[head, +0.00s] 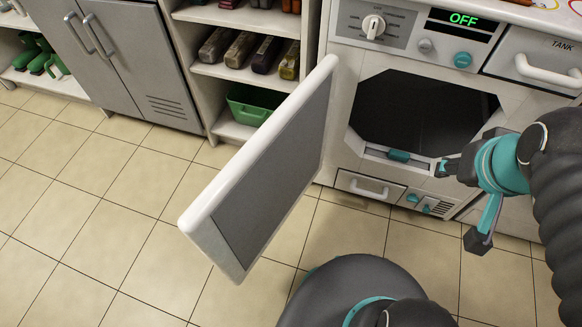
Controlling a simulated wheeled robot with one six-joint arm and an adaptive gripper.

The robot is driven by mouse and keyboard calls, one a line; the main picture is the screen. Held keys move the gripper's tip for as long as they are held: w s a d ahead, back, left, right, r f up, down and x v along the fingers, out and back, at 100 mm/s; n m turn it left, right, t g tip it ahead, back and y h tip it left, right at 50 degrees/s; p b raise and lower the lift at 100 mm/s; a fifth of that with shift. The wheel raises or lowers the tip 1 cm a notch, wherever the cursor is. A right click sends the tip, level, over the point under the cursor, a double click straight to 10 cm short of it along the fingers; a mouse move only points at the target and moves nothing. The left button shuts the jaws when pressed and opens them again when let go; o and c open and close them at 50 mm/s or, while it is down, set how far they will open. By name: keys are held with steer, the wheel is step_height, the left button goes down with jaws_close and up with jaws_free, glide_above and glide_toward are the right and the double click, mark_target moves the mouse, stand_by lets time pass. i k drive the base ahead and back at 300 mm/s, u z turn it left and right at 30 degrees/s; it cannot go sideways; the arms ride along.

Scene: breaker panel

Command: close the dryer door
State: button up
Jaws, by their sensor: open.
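The white dryer (345,120) stands at the upper right, its dark drum opening (415,112) uncovered. Its display reads OFF in green. The dryer door (240,200), a white frame with a grey inner panel, is hinged on the left of the opening and stands wide open, reaching out over the floor toward me. My gripper (441,170) is open, in front of the lower right of the drum opening, to the right of the door and apart from it. Its fingertips are small and dark and seem empty.
A tank drawer (540,65) is at the right. The tiled floor (90,230) left of the door is clear.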

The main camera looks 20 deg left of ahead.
mark_target(234, 220)
steer(key=z, duration=2.1)
steer(key=k, duration=1.85)
steer(key=u, duration=1.6)
